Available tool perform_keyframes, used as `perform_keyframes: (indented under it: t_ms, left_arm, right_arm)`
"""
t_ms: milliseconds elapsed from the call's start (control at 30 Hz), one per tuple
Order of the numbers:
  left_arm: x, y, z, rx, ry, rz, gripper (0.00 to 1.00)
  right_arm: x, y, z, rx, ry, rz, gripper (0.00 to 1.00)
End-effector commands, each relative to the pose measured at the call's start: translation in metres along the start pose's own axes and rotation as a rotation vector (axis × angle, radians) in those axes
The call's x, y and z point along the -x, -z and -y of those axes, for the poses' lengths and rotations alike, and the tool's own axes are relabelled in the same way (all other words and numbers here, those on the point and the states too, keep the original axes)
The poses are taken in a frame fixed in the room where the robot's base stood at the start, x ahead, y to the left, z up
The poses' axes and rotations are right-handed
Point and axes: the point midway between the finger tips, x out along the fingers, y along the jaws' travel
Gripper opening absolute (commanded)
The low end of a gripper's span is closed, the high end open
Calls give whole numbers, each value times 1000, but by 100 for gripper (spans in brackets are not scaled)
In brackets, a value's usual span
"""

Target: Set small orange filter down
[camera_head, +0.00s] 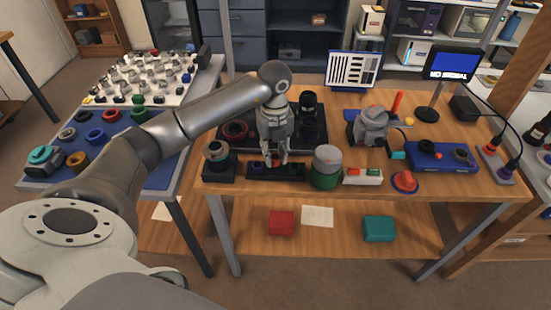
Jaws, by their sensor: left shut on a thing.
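My left gripper (272,158) points down over the front middle of the wooden workbench. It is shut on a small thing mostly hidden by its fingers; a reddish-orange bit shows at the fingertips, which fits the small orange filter. The fingertips are right above or at a low black holder (297,172) with small coloured spots in its top. I cannot tell whether the filter touches the holder. My right gripper is not in view.
A grey-topped green cylinder (325,168) stands close right of the holder. A dark round part on a black block (217,161) stands to its left. A black lens (308,108) stands behind. A red round button (404,182) sits near the front edge.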

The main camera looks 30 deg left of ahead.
Motion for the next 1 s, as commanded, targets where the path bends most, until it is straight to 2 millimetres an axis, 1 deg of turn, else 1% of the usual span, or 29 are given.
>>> perform_keyframes:
  t_ms: [167, 300, 400, 633, 767, 800, 833, 1000]
  left_arm:
    - [-8, -5, 4, 0, 0, -1, 15]
    - [-28, -5, 3, 0, -4, -4, 15]
    - [-38, -5, 3, 0, -2, -1, 15]
    - [-40, -6, 4, -1, 0, 1, 15]
    - [-44, -6, 4, -1, 0, 1, 15]
    - [-42, -6, 4, 0, 0, 1, 31]
    - [-42, -6, 4, 0, 0, 1, 34]
    - [-42, -6, 4, 0, 0, 1, 34]
  right_arm:
    - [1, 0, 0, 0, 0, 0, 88]
    - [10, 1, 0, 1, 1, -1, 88]
    - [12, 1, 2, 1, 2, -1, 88]
    - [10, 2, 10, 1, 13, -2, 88]
    - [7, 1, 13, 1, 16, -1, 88]
    - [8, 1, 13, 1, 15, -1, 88]
    - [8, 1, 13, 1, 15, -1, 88]
    - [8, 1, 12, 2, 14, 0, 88]
